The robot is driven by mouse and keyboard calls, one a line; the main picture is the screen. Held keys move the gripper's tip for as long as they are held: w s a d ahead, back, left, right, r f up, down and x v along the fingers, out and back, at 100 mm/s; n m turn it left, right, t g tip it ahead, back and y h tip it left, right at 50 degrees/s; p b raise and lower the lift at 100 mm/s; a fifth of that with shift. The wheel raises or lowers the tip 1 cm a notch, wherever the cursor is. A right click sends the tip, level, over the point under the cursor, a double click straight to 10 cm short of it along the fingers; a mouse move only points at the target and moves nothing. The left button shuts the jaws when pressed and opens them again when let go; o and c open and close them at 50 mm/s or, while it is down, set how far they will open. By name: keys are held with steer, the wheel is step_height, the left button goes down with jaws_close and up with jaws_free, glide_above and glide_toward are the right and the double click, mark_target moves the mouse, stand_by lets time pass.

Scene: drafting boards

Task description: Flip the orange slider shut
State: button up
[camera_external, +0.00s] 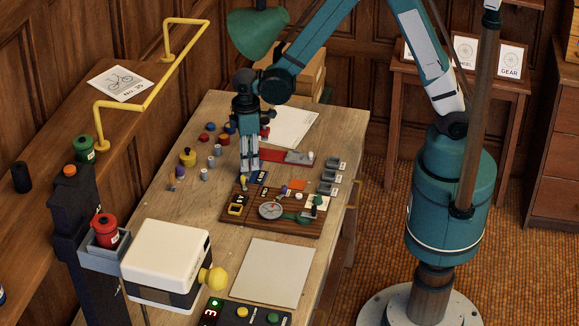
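A small orange piece (298,185), which looks like the orange slider, sits at the back edge of the dark wooden board (238,218) on the table. It is too small to tell whether it stands open or shut. My gripper (250,175) points straight down at the back left of the board, left of the orange piece and apart from it. Its fingertips are beside or just above a blue part (260,178); I cannot tell whether they touch it. The fingers look close together, but the gap between them does not show clearly.
The board also bears a round dial (270,211), a yellow-framed part (236,209) and a green handle (304,218). Behind it lies a red plate (272,156). Several small pots stand left of my gripper. A blank sheet (272,272) lies in front.

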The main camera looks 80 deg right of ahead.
step_height(320, 180, up, 11)
stand_by(0.8)
steer(key=shift+r, duration=0.1)
steer(key=shift+r, duration=0.1)
stand_by(0.3)
steer(key=s+d+r+m+t, duration=0.2)
steer(key=s+d+r+t, duration=0.15)
steer(key=s+r, duration=0.75)
steer(key=s+d+r+m+t, duration=0.1)
steer(key=s+d+r+t, duration=0.1)
steer(key=s, duration=0.5)
steer(key=s+d+r+m+t, duration=0.1)
steer(key=s+d+r+m, duration=0.1)
steer(key=s, duration=0.4)
steer(key=shift+s+d+r+t, duration=0.2)
steer(key=shift+s+r+t, duration=0.15)
steer(key=shift+r, duration=0.4)
stand_by(3.1)
